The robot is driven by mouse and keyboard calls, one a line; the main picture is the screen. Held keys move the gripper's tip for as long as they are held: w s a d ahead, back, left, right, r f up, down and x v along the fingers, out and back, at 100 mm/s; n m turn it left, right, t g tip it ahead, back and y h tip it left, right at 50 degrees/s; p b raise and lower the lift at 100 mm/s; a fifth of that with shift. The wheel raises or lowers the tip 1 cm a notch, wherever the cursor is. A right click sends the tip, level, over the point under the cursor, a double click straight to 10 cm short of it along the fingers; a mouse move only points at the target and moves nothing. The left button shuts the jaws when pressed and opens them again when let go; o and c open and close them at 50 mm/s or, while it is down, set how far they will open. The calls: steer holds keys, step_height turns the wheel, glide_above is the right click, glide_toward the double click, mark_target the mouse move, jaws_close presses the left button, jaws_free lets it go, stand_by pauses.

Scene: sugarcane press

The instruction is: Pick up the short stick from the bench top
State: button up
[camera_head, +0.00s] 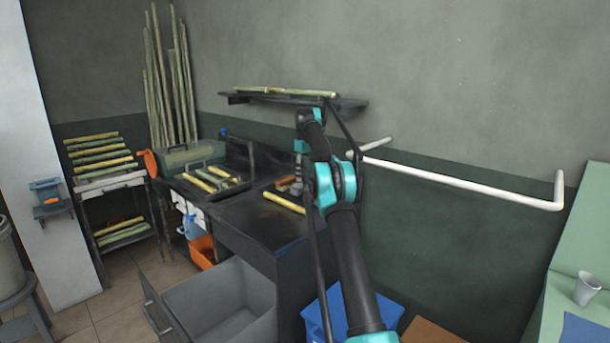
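A short yellowish stick (284,202) lies on the dark bench top (245,218), close to the bench's right end. My arm rises in front of the bench and partly covers its right end. My gripper (297,184) seems to hang down behind the arm's upper link, above and just right of the stick. It is small and partly hidden, so its fingers cannot be made out. The stick lies on the bench, apparently apart from the gripper.
A tray (243,185) of sticks stands left on the bench, beside a green toolbox (192,158). A wall shelf (345,103) with sticks hangs above. A drawer (215,295) stands open below. A white pipe (460,182) runs along the right wall.

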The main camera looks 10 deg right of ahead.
steer(key=shift+f, duration=0.15)
glide_toward(295, 208)
steer(key=s+d+f, duration=0.1)
steer(key=f, duration=0.2)
steer(key=s+d+f, duration=0.1)
steer(key=f, duration=0.2)
steer(key=s+d+f, duration=0.1)
steer(key=d+f, duration=0.1)
steer(key=f, duration=0.1)
steer(key=shift+s+f, duration=0.1)
steer(key=shift+c, duration=0.3)
jaws_close()
stand_by(0.3)
